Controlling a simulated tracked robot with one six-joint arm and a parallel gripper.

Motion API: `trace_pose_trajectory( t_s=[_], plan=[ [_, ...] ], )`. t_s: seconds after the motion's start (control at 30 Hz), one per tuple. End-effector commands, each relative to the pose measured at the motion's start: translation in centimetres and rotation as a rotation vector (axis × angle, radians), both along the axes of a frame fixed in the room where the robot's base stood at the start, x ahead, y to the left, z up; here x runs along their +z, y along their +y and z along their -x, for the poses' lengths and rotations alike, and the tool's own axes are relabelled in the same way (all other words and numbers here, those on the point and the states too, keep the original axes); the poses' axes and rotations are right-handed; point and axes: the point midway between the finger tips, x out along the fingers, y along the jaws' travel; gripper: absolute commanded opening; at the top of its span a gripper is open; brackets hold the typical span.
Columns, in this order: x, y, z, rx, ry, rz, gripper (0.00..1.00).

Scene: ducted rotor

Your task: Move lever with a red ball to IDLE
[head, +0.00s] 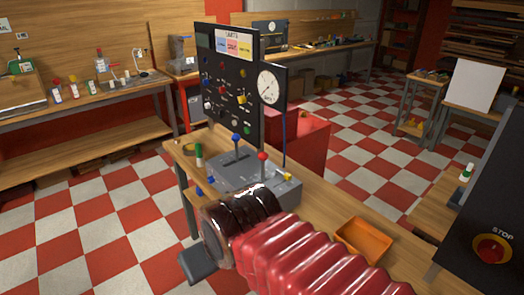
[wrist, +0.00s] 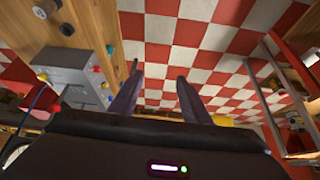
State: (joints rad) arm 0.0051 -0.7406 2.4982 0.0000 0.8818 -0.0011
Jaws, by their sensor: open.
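The lever with a red ball (head: 262,156) stands on a grey lever box (head: 228,172) on the wooden bench, tilted slightly. A second lever with a blue ball (head: 236,137) stands to its left and behind. The IDLE mark cannot be read in either view. My gripper (wrist: 161,75) is open in the wrist view, its two dark fingers apart with nothing between them. In the head view my arm covers the front of the box, and a dark finger shows left of it. The grey box (wrist: 75,72) also shows left of my fingers in the wrist view.
A black panel (head: 232,85) with knobs and a round gauge (head: 268,87) rises behind the box. An orange tray (head: 364,240) lies right on the bench. A green-capped marker (head: 198,155) stands at the left edge. A red bin (head: 308,143) is behind.

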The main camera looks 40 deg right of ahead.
Motion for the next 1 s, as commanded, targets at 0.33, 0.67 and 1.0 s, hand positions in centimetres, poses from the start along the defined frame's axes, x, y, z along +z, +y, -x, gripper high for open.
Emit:
trace_pose_trajectory(
  t_s=[0.33, 0.67, 1.0],
  plan=[
    [-0.7, -2.7, -8.0, -0.073, -0.156, 0.017, 0.48],
    [-1.8, -8.8, -16.6, -0.169, -0.375, 0.064, 0.48],
    [-3.3, -16.7, -22.3, -0.269, -0.593, 0.148, 0.48]
  ],
)
